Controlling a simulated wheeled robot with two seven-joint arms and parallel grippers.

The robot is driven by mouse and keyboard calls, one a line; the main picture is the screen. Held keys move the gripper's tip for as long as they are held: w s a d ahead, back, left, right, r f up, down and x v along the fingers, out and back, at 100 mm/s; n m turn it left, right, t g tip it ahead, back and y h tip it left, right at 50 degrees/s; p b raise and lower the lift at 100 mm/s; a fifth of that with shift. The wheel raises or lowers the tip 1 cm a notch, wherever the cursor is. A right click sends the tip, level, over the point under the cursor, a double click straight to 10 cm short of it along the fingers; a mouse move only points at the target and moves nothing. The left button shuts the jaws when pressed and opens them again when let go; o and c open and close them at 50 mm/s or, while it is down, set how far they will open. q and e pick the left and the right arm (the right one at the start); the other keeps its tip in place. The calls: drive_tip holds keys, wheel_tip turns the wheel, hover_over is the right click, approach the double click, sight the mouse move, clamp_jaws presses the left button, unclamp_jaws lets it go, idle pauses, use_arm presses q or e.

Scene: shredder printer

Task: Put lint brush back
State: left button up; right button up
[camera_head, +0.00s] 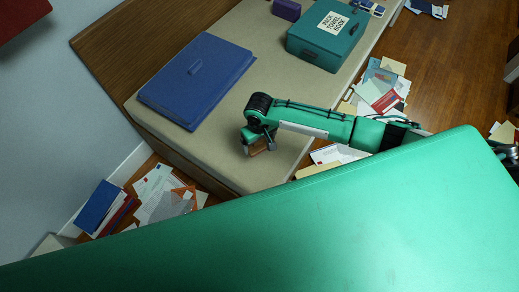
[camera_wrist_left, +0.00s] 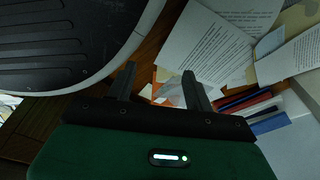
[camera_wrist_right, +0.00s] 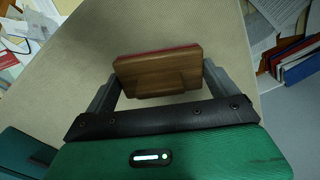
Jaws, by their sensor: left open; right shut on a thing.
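The lint brush (camera_wrist_right: 158,73) is a wooden block with a handle and a thin red edge. My right gripper (camera_wrist_right: 160,88) is shut on it in the right wrist view. In the head view my right gripper (camera_head: 258,147) is over the front of the beige bench top (camera_head: 215,140), and a small brown part of the brush (camera_head: 257,149) shows below it. I cannot tell whether the brush touches the bench. My left gripper (camera_wrist_left: 158,88) is open and empty in the left wrist view, above the floor with papers; the head view does not show it.
A blue case (camera_head: 200,78) lies on the bench, and a teal labelled box (camera_head: 327,38) stands farther back beside a small purple box (camera_head: 287,10). Papers (camera_head: 380,88) and folders (camera_head: 100,207) litter the floor around the bench. The bench's front corner is clear.

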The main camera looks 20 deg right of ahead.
sight(259, 143)
wheel_tip(259, 143, down, 2)
drive_tip(key=shift+f, duration=0.8)
wheel_tip(259, 143, down, 3)
drive_tip(key=shift+b, duration=0.3)
drive_tip(key=o, duration=0.6)
use_arm(q)
drive_tip(key=shift+w+d+r, duration=0.1)
drive_tip(key=shift+w+r, duration=0.45)
drive_tip(key=shift+r, duration=0.1)
drive_tip(key=shift+d, duration=0.1)
